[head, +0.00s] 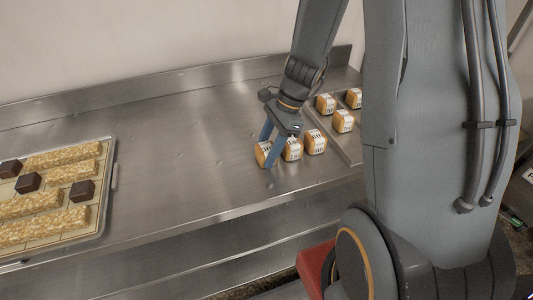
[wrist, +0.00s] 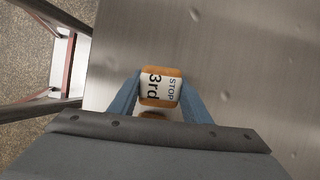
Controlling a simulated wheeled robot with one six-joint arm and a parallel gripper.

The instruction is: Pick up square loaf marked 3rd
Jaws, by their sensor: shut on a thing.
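The square loaf marked 3rd (wrist: 161,88) is a small orange-brown loaf with a white paper band reading "3rd" and "STOP". My gripper (wrist: 160,97) has its two blue fingers on either side of it and is shut on it in the wrist view. In the head view my gripper (head: 267,150) reaches down to the left end of a short row of banded loaves, and the held loaf (head: 262,154) shows there, partly hidden by a finger. I cannot tell whether it touches the counter. Part of another loaf shows just below it in the wrist view.
Two similar loaves stand close to the right, a nearer one (head: 292,149) and another (head: 315,142). A metal tray (head: 346,153) at the right holds more loaves. A tray (head: 106,187) of bars and dark cubes lies at the left. The steel counter (head: 185,140) between is clear.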

